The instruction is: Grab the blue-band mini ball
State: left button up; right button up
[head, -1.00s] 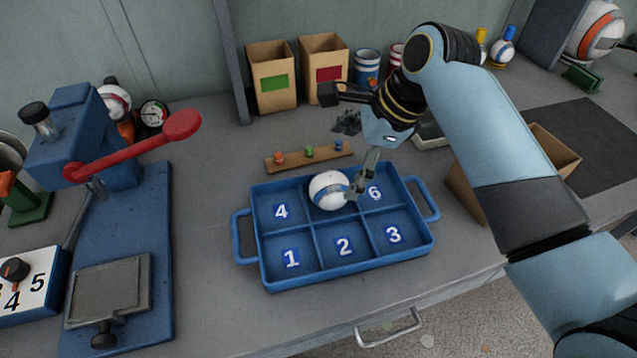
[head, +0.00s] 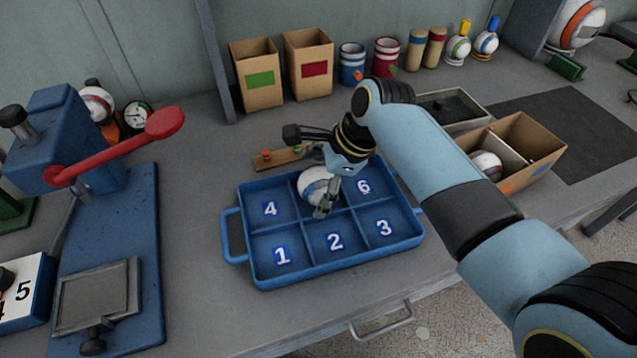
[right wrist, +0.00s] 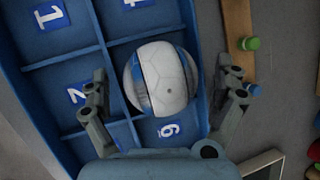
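The white mini ball with a blue band (head: 313,186) sits in the top middle compartment of the blue tray (head: 243,262), between the compartments marked 4 and 6. It fills the middle of the right wrist view (right wrist: 165,80). My right gripper (head: 317,182) is over it, pointing down, and hides part of it in the head view. In the right wrist view my right gripper (right wrist: 165,88) is open, with one finger on each side of the ball and a visible gap on both sides. My left gripper is not in view.
A blue press with a red lever (head: 120,145) stands at the left. Behind the tray is a wooden strip with coloured pegs (head: 270,162). Cardboard boxes (head: 255,85) and striped cans (head: 352,62) stand at the back. An open carton (head: 525,150) holding a ball is at the right.

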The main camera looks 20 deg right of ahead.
jog(key=c, duration=1.1)
jog(key=shift+o, duration=0.2)
